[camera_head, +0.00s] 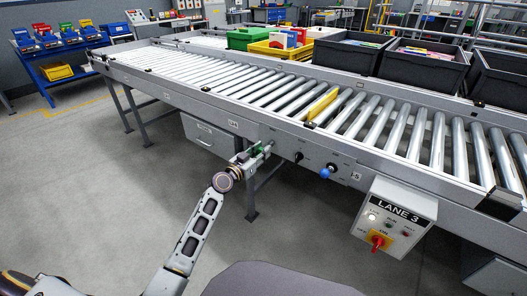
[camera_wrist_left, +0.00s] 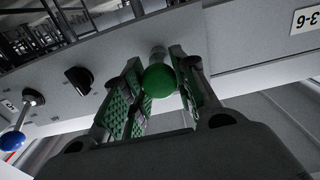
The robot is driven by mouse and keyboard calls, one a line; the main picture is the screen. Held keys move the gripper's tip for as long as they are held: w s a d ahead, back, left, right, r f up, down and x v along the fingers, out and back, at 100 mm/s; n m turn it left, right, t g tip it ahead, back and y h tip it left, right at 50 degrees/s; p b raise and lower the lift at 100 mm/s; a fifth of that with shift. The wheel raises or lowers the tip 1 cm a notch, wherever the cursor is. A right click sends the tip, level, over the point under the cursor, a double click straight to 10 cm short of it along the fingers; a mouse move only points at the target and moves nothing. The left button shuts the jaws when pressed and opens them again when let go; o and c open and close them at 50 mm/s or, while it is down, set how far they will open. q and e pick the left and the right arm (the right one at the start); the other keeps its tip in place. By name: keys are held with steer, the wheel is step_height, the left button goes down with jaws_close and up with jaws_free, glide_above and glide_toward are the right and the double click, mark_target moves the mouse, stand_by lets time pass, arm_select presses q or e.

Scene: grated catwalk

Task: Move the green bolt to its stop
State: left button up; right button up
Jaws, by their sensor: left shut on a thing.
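The green bolt's round green knob (camera_wrist_left: 158,81) sits on a pale stem at the conveyor's side rail in the left wrist view. My left gripper (camera_wrist_left: 160,88) has its green-padded fingers on both sides of the knob and is shut on it. In the head view, my left gripper (camera_head: 257,152) is at the front rail of the conveyor (camera_head: 230,118). There the knob cannot be told apart from the green pads. The bolt's stop is not clear in either view. My right gripper is not in view.
A black knob (camera_head: 298,157) and a blue-knobbed lever (camera_head: 325,172) stick out of the rail to the right of my left gripper. Further right hangs the LANE 3 control box (camera_head: 393,217). A yellow bar (camera_head: 322,104) lies among the rollers. Floor in front is clear.

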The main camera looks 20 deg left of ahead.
arm_select(q)
steer(key=shift+s+f, duration=0.1)
steer(key=o, duration=1)
steer(key=shift+s, duration=0.1)
steer(key=shift+o, duration=0.2)
steer(key=shift+s+a, duration=0.1)
steer(key=v, duration=1.1)
steer(key=shift+s, duration=0.35)
steer(key=shift+a, duration=0.1)
steer(key=shift+s, duration=0.15)
